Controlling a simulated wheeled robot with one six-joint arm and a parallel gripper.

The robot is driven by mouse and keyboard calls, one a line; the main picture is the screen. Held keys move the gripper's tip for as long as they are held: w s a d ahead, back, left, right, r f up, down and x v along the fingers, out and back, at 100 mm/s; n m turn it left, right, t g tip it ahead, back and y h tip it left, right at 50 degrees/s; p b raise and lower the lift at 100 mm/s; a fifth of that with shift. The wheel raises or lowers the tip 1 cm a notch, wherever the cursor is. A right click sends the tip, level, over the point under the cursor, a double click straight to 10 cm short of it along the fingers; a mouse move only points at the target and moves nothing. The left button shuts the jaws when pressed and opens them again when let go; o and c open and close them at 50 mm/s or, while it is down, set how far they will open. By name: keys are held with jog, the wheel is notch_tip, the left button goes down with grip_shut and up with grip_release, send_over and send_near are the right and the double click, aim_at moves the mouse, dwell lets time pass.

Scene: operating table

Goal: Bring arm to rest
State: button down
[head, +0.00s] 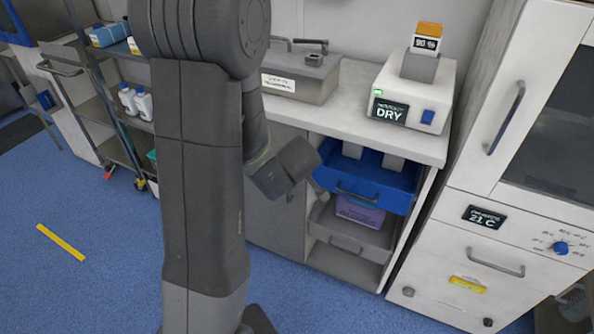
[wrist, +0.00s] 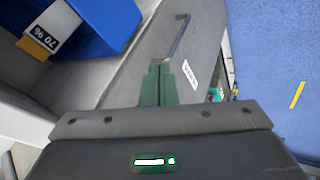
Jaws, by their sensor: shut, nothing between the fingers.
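My arm (head: 200,170) stands upright in the head view, left of the middle, with its wrist part (head: 285,168) bent out to the right in front of the counter. My gripper (wrist: 162,84) shows in the wrist view as two green fingers pressed together, with nothing between them. The fingers point toward a grey cabinet surface with a long handle (wrist: 178,38). I cannot tell whether they touch it. In the head view the fingers are not clearly visible.
An open blue drawer (head: 375,182) juts out just right of my wrist, above a grey drawer (head: 350,232). A white device (head: 410,88) reading DRY stands on the counter. A white cabinet (head: 480,240) is at right, a shelf cart (head: 110,95) at left.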

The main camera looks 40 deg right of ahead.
jog(key=shift+s+a+r, duration=0.15)
jog(key=shift+s+r, duration=0.2)
jog(key=shift+r, duration=0.1)
